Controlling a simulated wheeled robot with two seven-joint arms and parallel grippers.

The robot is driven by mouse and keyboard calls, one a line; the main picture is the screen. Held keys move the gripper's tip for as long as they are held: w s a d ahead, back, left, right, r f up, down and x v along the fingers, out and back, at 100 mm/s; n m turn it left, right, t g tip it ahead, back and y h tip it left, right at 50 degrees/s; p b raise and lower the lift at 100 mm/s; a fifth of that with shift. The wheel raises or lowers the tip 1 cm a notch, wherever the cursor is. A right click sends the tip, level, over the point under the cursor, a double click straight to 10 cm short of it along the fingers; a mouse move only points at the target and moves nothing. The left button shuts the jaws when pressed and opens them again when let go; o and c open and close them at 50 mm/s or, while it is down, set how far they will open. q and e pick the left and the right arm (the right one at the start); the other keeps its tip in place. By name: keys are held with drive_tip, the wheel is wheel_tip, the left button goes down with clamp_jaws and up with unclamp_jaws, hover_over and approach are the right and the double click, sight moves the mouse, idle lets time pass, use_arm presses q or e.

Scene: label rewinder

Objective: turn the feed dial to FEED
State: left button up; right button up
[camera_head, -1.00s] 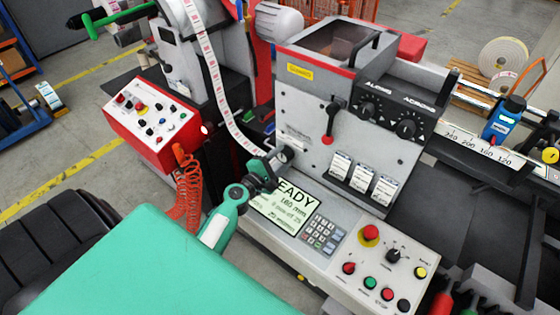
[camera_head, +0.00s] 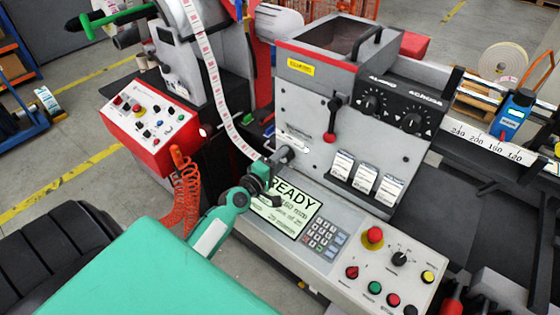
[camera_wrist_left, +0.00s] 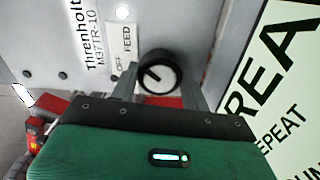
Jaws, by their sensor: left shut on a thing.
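The feed dial (camera_wrist_left: 160,73) is a round black knob with a pale face and a dark pointer line. In the left wrist view it sits on the grey machine panel beside the OFF/FEED label (camera_wrist_left: 122,45). The pointer line slants to the upper left in that view; I cannot tell exactly which word it lines up with. My left gripper (camera_head: 277,160) reaches the panel just above the display, and its two grey fingers are shut on the dial, one on each side. In the head view the gripper largely hides the dial. My right gripper is not in view.
The display (camera_head: 288,206) reads READY, close below the gripper. A keypad (camera_head: 324,238) and several coloured buttons lie to its right. A red control box (camera_head: 150,130) and coiled orange cable (camera_head: 184,195) are left.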

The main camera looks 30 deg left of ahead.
use_arm(q)
drive_tip(key=shift+f, duration=0.1)
idle(0.3)
drive_tip(key=o, duration=1)
drive_tip(key=shift+s, duration=0.1)
drive_tip(key=s+b, duration=0.1)
drive_tip(key=s, duration=0.3)
drive_tip(key=s+b, duration=0.2)
drive_tip(key=s, duration=0.2)
drive_tip(key=s+a+b, duration=0.1)
drive_tip(key=s, duration=0.3)
drive_tip(key=shift+s+f, duration=0.1)
drive_tip(key=shift+s+b, duration=0.35)
drive_tip(key=shift+s, duration=0.35)
